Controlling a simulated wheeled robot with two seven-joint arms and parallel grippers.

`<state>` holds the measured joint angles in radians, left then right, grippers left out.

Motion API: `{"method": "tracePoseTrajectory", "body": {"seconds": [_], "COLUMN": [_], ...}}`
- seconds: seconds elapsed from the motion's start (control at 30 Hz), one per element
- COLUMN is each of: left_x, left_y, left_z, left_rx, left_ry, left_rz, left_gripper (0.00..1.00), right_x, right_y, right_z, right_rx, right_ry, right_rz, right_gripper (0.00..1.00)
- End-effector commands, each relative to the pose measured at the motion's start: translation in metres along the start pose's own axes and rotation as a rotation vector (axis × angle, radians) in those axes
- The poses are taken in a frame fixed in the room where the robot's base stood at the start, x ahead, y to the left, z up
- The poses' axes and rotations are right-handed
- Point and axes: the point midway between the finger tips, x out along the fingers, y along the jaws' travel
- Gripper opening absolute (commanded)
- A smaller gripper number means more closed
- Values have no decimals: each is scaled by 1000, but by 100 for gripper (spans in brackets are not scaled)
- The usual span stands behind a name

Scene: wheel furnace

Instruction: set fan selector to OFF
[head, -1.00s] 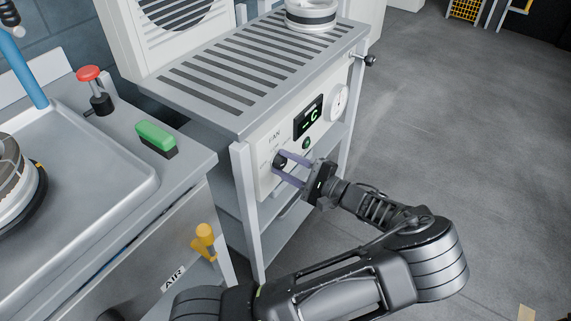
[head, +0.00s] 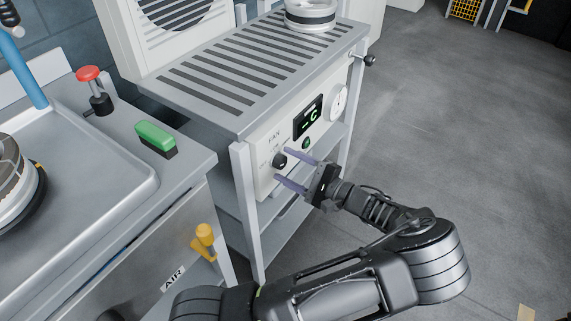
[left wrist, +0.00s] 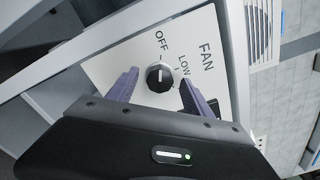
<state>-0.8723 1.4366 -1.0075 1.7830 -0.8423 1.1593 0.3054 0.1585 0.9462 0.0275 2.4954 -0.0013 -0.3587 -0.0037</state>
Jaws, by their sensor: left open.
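The fan selector is a round black knob (head: 279,160) on the white front panel of the slatted cooling stand. In the left wrist view the knob (left wrist: 160,77) carries a white pointer mark that appears to point up towards the OFF label (left wrist: 162,42); the LOW label (left wrist: 184,66) is to its right. My left gripper (head: 282,165) is open in front of the panel, its purple fingers spread on either side of the knob. In the left wrist view a gap shows between the knob and each finger. My right gripper is not in view.
A dark display (head: 308,117), a green button (head: 306,143) and a round gauge (head: 338,102) share the panel.

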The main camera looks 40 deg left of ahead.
Motion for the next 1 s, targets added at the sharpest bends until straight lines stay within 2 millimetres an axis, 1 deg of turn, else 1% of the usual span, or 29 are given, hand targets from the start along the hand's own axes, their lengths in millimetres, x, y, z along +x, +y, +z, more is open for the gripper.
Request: {"method": "tracePoseTrajectory", "body": {"seconds": [0.3, 0.4, 0.53, 1.0], "left_x": [-52, -62, -67, -66], "left_y": [0, 0, 0, 0], "left_z": [-1, 0, 0, 0], "left_rx": [-2, -1, -1, 0], "left_ry": [4, 2, 2, 1], "left_rz": [0, 0, 0, 2], "left_gripper": [59, 59, 59, 59], "right_x": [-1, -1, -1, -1], "right_y": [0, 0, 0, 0], "right_z": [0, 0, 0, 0], "right_rx": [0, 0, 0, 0], "right_ry": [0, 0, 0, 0], "right_rz": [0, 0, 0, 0], "right_gripper": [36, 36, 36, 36]}}
